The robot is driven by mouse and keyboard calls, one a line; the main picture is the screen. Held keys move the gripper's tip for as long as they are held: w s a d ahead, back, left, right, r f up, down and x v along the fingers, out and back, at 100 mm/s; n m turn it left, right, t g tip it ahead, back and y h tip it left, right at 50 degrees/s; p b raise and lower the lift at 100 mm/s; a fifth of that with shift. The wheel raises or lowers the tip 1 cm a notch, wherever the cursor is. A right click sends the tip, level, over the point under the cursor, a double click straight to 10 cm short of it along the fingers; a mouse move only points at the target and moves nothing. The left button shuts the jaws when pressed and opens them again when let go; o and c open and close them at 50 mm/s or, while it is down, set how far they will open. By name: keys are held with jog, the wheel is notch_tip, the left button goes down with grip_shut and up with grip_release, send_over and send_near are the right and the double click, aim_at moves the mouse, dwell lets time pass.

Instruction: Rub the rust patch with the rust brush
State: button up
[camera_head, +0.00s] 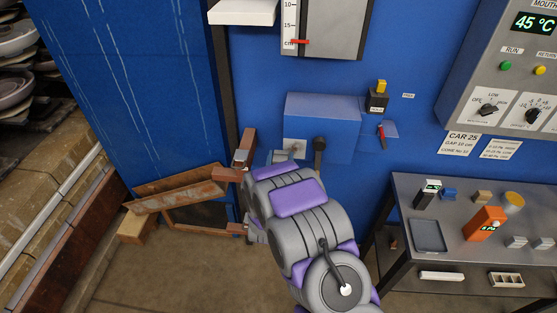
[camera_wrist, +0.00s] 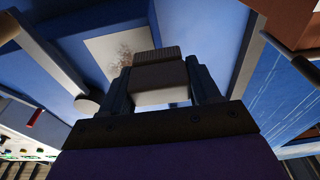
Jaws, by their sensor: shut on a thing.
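My gripper (camera_wrist: 160,88) is shut on the rust brush (camera_wrist: 160,74), a pale block with a dark brown bristle face at its far end. The rust patch (camera_wrist: 125,54) is a brown speckled stain on a pale plate (camera_wrist: 105,45) on the blue box, just left of and beyond the bristles in the wrist view. The brush overlaps the plate's right edge there; I cannot tell whether it touches. In the head view, the pale plate (camera_head: 294,145) shows on the blue box's front, and my arm hides most of the gripper and brush.
The blue box (camera_head: 322,115) has a dark round knob (camera_head: 319,144) right of the plate. Reddish-brown bars (camera_head: 232,174) stand close to my arm's left. A table (camera_head: 470,240) with tools stands at the right. A small red-handled lever (camera_head: 382,136) is on the wall.

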aim_at(305, 146)
jog(key=shift+w+d+r, duration=0.1)
jog(key=shift+w+d, duration=0.15)
jog(key=shift+d, duration=0.3)
jog(key=shift+w+a, duration=0.3)
jog(key=shift+a, duration=0.25)
jog(key=shift+w+d, duration=0.2)
jog(key=shift+s+d, duration=0.15)
jog(key=shift+d, duration=1.5)
jog(key=shift+d+p, duration=0.35)
jog(key=shift+d, duration=1.75)
jog(key=shift+a+r, duration=0.1)
jog(key=shift+r, duration=0.3)
jog(key=shift+a+r, duration=0.1)
jog(key=shift+a, duration=2.75)
jog(key=shift+a+p, duration=0.3)
jog(key=shift+a, duration=0.35)
jog(key=shift+a+r, duration=0.15)
jog(key=shift+r, duration=0.15)
jog(key=shift+d+p, duration=0.3)
jog(key=shift+d, duration=3.3)
